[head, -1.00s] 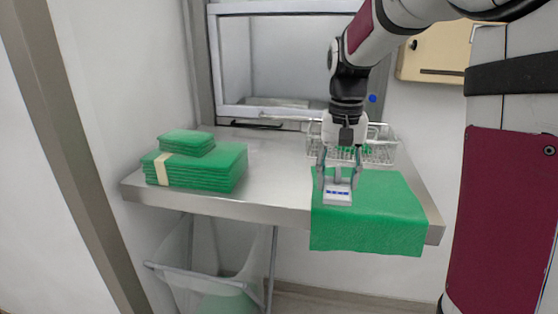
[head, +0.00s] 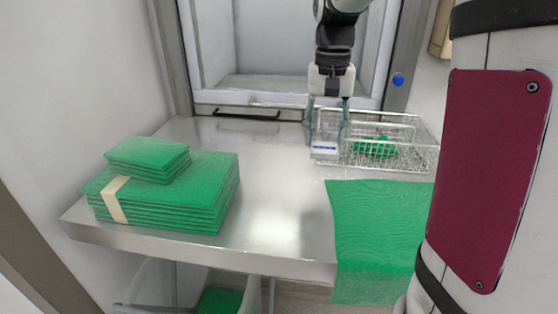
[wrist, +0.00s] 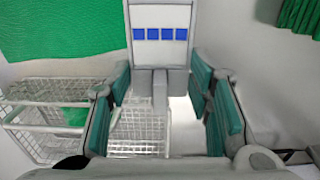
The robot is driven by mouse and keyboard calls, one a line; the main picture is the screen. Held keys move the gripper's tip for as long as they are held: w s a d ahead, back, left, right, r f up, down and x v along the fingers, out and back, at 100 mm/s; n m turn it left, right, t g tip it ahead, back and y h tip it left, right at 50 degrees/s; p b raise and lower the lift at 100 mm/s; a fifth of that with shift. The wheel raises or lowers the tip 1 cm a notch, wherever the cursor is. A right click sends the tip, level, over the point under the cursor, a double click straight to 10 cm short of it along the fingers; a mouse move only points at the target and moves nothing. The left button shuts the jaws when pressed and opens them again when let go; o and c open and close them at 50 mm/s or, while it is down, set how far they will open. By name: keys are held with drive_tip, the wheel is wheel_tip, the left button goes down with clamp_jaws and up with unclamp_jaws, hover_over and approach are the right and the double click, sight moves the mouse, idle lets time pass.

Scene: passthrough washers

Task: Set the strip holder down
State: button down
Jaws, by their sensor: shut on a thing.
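The strip holder (head: 325,149) is a white block with a row of blue squares on its face. In the head view my gripper (head: 328,122) points down with the holder between its fingers, at the left end of the wire basket. In the wrist view the holder (wrist: 160,20) is at the top centre, between and beyond the teal finger pads (wrist: 161,92). A narrow grey stem runs from it towards my gripper. Whether the holder's underside touches the table or basket cannot be told.
The wire basket (head: 415,157) stands on the steel table (head: 270,195) with something green inside. A green cloth (head: 375,225) hangs over the front edge. Folded green cloths (head: 170,195) are stacked at left. A framed hatch (head: 265,55) is behind. The table's middle is clear.

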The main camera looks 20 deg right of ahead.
hover_over(319, 180)
wheel_tip(319, 180, down, 6)
drive_tip(key=shift+f+p, duration=0.2)
drive_tip(key=shift+p, duration=0.2)
drive_tip(key=shift+f, duration=1.8)
drive_tip(key=shift+f, duration=0.1)
drive_tip(key=shift+f, duration=0.1)
drive_tip(key=c, duration=0.8)
unclamp_jaws()
